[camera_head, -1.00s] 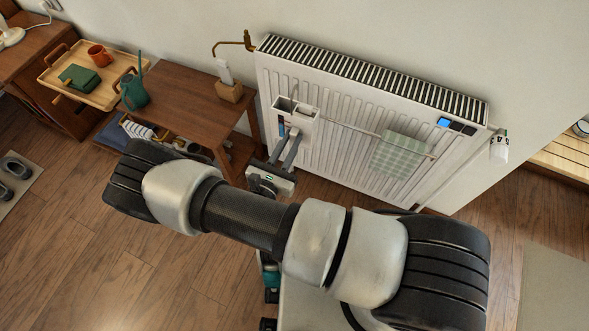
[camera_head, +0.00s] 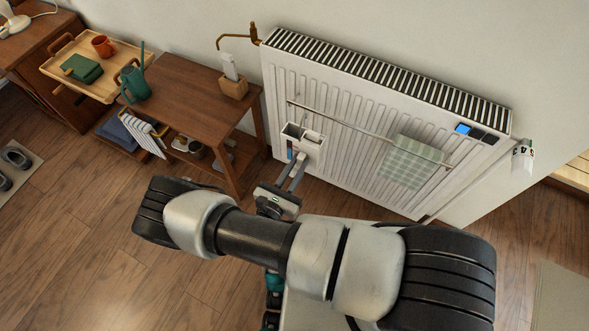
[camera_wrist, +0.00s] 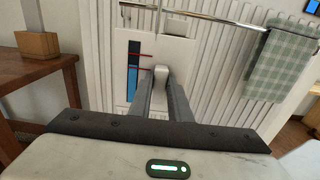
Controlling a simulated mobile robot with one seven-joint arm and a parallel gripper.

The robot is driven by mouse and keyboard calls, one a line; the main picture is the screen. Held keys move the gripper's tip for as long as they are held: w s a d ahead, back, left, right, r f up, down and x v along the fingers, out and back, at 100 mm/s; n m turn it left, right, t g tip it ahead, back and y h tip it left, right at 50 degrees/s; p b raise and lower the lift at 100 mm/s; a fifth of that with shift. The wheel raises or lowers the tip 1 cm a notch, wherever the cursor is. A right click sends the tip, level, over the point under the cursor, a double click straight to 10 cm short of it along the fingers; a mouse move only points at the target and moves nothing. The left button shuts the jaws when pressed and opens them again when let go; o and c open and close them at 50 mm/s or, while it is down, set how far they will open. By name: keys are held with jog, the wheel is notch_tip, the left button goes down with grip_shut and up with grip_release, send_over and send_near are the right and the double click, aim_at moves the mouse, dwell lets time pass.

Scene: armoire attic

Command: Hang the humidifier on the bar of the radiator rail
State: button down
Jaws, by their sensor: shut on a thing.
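The humidifier (camera_head: 313,145) is a white box with an open top and a blue level strip on its front. It is in front of the radiator's left part, near the left end of the radiator rail's bar (camera_head: 365,131). My gripper (camera_head: 296,170) is shut on a small white tab on its front; the wrist view shows both fingers (camera_wrist: 161,88) there. In the wrist view the humidifier (camera_wrist: 120,65) is upright, its upper edge close to the bar (camera_wrist: 215,17). Hook-like shapes show near the bar, but I cannot tell whether they are on it.
A green checked cloth (camera_head: 406,161) hangs on the bar's right part. The white radiator (camera_head: 350,90) has a display and a valve at right. A wooden side table (camera_head: 190,90) with a watering can (camera_head: 134,83) and a wooden block (camera_head: 233,88) stands at left.

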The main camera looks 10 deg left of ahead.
jog(key=shift+x, duration=2.95)
jog(key=shift+w+f, duration=0.15)
jog(key=shift+f, duration=0.1)
jog(key=shift+f+b, duration=1.05)
jog(key=shift+b, duration=0.15)
jog(key=c, duration=1.7)
grip_release()
jog(key=shift+o, duration=0.7)
jog(key=shift+f, duration=0.15)
jog(key=p+v, duration=0.2)
jog(key=v, duration=1.5)
jog(key=shift+s, duration=0.3)
